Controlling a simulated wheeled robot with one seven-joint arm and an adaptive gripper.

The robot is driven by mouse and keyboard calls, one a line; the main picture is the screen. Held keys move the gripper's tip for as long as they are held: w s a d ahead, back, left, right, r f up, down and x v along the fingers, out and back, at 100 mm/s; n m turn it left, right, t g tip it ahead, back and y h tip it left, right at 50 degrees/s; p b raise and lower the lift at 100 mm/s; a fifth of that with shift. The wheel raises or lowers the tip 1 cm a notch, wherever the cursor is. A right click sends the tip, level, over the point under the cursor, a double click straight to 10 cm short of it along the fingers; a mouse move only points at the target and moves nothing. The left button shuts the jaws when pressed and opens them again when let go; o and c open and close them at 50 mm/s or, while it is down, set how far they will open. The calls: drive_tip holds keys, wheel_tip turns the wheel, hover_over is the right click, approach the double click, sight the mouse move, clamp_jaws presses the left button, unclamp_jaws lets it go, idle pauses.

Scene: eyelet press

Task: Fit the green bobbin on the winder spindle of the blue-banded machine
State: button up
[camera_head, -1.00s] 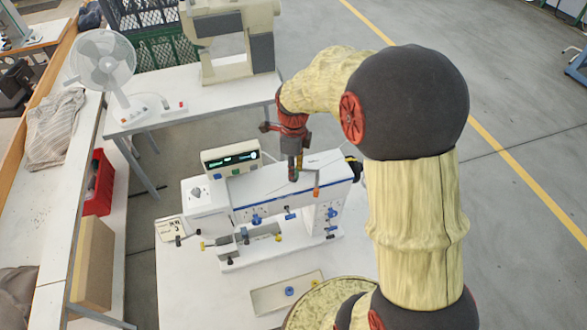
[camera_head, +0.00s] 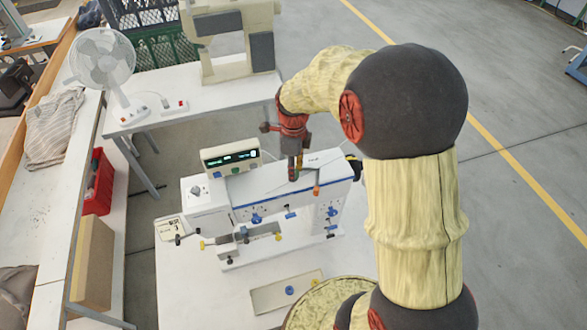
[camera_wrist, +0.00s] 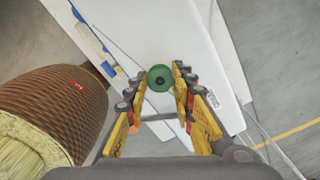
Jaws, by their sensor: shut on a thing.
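The blue-banded machine (camera_head: 268,188) is a white sewing-type machine with a blue stripe along its front, standing on a white table. My gripper (camera_head: 294,174) points down over the top of its arm, right of the display. The winder spindle cannot be made out. I cannot tell whether the bobbin touches the machine.
A display box (camera_head: 231,157) rises behind the machine's left part. An orange part (camera_head: 316,191) sits right of my gripper. A shallow tray (camera_head: 268,298) with a blue piece lies in front. A second machine (camera_head: 232,45) and a fan (camera_head: 104,62) stand on the back table.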

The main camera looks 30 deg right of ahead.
drive_tip(key=shift+f, duration=0.25)
idle(0.4)
drive_tip(key=o, duration=0.9)
drive_tip(key=shift+c, duration=0.2)
drive_tip(key=shift+r, duration=0.15)
drive_tip(key=shift+r+p, duration=1.45)
drive_tip(key=shift+r, duration=1)
